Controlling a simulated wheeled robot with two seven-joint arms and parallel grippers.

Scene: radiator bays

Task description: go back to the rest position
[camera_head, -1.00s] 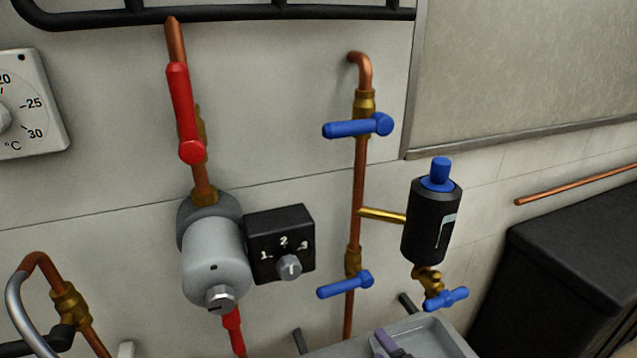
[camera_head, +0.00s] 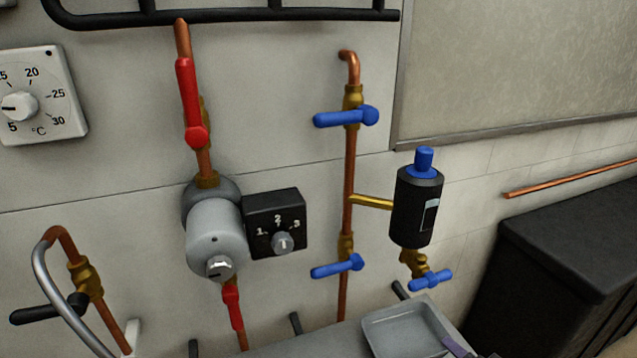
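Neither gripper shows clearly in the head view. My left gripper is out of view. A small purple-grey piece (camera_head: 455,346) shows at the bottom edge, over the right side of a grey tray (camera_head: 372,337). It looks like a tip of my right gripper, but too little shows to tell whether it is open or shut. On the wall, a red-handled valve (camera_head: 190,100) stands above a grey pump (camera_head: 214,237) with a black switch box (camera_head: 262,220). Blue-handled valves (camera_head: 345,117) sit on the copper pipe to the right.
A black cylinder with a blue cap (camera_head: 415,210) juts from the pipe. A temperature dial (camera_head: 60,110) is at upper left. A curved pipe with a black lever (camera_head: 40,312) is at lower left. A dark cabinet (camera_head: 560,240) stands at right. Black pegs (camera_head: 296,323) rise behind the ledge.

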